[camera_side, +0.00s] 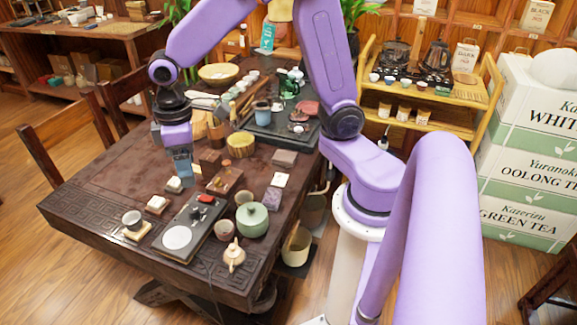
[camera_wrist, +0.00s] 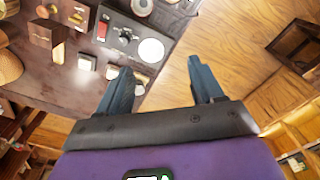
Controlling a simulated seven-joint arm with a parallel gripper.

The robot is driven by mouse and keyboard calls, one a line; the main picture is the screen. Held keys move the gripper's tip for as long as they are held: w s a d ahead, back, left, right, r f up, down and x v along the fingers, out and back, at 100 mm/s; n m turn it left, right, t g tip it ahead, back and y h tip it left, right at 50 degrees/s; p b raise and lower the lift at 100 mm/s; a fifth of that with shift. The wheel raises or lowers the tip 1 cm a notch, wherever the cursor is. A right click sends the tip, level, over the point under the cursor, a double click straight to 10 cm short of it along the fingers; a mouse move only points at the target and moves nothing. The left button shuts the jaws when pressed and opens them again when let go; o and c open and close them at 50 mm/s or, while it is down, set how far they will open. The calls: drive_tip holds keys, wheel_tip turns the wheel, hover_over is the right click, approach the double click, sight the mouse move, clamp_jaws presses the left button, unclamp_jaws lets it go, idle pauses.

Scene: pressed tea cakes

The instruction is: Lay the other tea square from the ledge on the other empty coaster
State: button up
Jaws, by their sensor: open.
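My gripper (camera_side: 181,172) is open, with its blue-grey fingers pointing down over the near left part of the table. In the wrist view its fingertips (camera_wrist: 160,66) are wide apart with nothing between them. Close by runs a row of small pale squares that look like coasters. One holds a cup (camera_side: 133,218). Two others, a middle square (camera_side: 157,205) and a square nearer my gripper (camera_side: 174,186), bear small pale things too small to make out. A brown wooden block (camera_side: 224,180) with small things on it stands right of my gripper. I cannot tell which thing is the ledge or the tea square.
A yellow bowl (camera_side: 240,145) and a crowded black tray (camera_side: 270,130) are behind. The left table corner is clear.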

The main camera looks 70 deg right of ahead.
drive_tip(key=s+d+n, duration=0.2)
drive_tip(key=s, duration=0.8)
drive_tip(key=s+d+r+n, duration=0.1)
drive_tip(key=s+d+n, duration=0.1)
drive_tip(key=s, duration=0.8)
drive_tip(key=shift+s+r+n, duration=0.25)
drive_tip(key=shift+n, duration=0.35)
drive_tip(key=shift+d, duration=0.1)
